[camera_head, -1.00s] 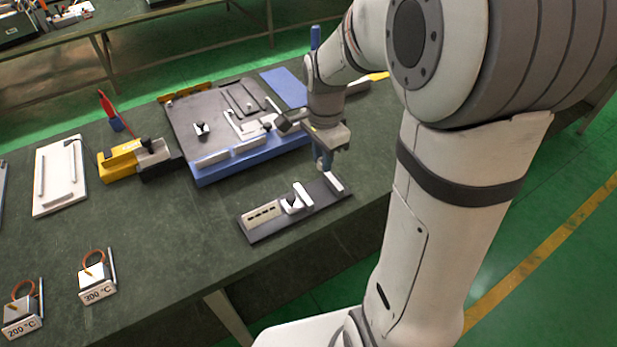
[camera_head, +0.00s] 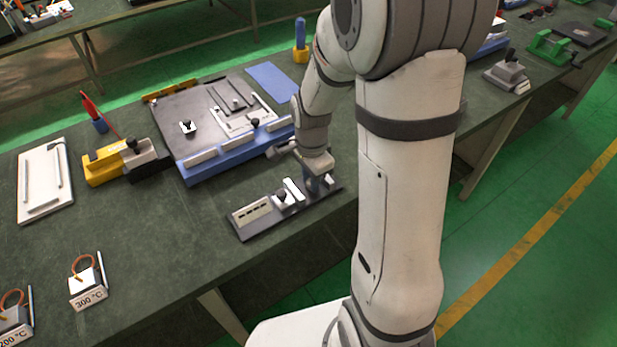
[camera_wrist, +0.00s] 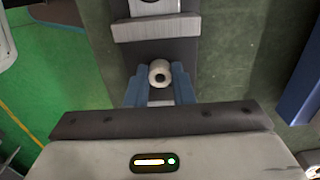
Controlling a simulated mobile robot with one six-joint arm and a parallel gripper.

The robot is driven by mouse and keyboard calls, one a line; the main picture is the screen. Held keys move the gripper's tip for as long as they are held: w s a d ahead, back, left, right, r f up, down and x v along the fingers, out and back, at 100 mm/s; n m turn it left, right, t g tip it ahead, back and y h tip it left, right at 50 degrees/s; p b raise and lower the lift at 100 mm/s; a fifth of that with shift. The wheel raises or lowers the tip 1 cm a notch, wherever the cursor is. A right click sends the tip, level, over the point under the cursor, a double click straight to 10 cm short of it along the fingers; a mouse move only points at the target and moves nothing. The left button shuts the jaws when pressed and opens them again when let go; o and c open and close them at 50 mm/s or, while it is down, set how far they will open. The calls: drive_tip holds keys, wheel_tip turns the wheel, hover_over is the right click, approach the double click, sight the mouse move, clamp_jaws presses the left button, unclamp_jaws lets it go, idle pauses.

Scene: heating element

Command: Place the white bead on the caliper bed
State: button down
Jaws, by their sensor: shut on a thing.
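The white bead (camera_wrist: 160,73) shows in the wrist view as a small white cylinder with a dark hole, between the tips of my blue fingers. My gripper (camera_wrist: 160,88) is shut on it. In the head view my gripper (camera_head: 314,184) is low over the right part of the caliper bed (camera_head: 273,221), a long dark plate with white blocks. The dark bed surface (camera_wrist: 183,50) lies beneath the bead in the wrist view, with a light jaw block (camera_wrist: 156,27) just beyond it. I cannot tell whether the bead touches the bed. The bead is hidden in the head view.
A blue-edged dark plate (camera_head: 205,105) with fixtures stands behind the caliper bed. A yellow and grey vise-like tool (camera_head: 105,165) and a white board (camera_head: 44,180) are to the left. Heater blocks (camera_head: 87,287) sit front left. The bench between is clear.

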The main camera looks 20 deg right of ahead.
drive_tip(key=shift+f, duration=0.1)
drive_tip(key=shift+f, duration=0.15)
drive_tip(key=c, duration=1.3)
unclamp_jaws()
drive_tip(key=shift+o, duration=0.2)
wheel_tip(320, 180, up, 12)
drive_tip(key=r, duration=0.1)
drive_tip(key=s+r+n+t, duration=0.2)
drive_tip(key=s+r+n, duration=0.1)
drive_tip(key=s+n, duration=1.1)
drive_tip(key=shift+a+r+t, duration=0.15)
drive_tip(key=shift+r+t, duration=0.05)
drive_tip(key=shift+t, duration=0.2)
